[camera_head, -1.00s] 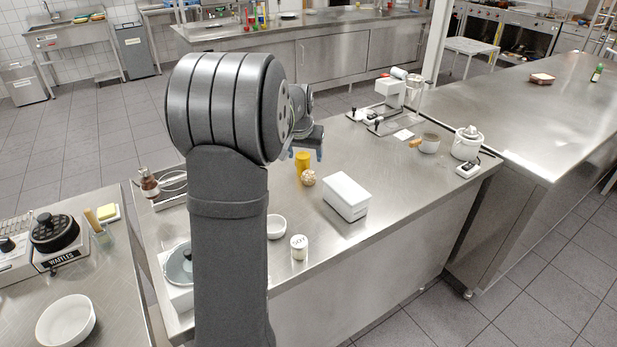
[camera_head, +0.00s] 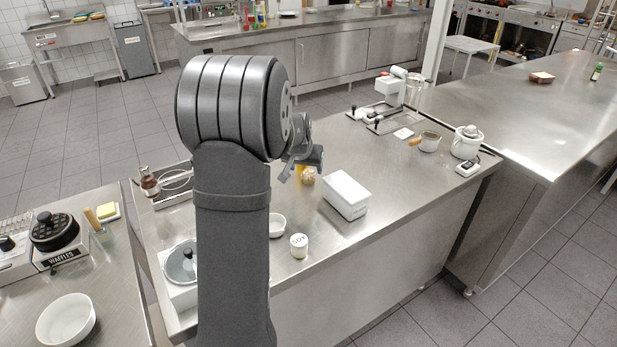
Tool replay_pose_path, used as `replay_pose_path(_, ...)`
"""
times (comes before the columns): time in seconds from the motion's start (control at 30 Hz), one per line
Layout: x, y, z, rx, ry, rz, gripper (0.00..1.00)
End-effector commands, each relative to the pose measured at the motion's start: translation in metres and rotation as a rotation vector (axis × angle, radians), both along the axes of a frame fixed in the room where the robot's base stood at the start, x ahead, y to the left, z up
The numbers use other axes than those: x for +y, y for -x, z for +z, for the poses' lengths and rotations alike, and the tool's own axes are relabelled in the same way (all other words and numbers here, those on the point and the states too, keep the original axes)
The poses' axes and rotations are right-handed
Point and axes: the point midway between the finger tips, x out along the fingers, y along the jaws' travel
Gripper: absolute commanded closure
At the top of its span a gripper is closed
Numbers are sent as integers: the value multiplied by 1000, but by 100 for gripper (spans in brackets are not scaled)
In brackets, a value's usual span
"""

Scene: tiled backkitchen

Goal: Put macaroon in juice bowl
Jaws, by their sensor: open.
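A round, pale tan, speckled item (camera_head: 309,177), which looks like the macaroon, sits on the steel counter left of a white lidded box. My gripper (camera_head: 301,171) is open close to it, with its fingers in front of and beside it; I cannot tell whether they touch it. A yellow cylinder (camera_head: 299,174) stands right behind the item, mostly covered by my gripper. A small white bowl (camera_head: 279,228) is nearer the camera, partly hidden by my arm. It may be the juice bowl; its contents are not clear.
The white lidded box (camera_head: 346,194) stands close on the right. A white jar marked SOY (camera_head: 299,246) stands near the counter's front edge. A larger white bowl (camera_head: 66,320) is on the left counter.

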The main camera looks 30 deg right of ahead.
Motion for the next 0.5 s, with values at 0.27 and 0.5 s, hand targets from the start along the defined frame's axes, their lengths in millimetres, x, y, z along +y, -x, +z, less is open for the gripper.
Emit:
replay_pose_path(0.27, -8, -8, -18, 0, 0, 0, 35)
replay_pose_path(0.5, -19, -21, -43, 0, 0, 0, 35)
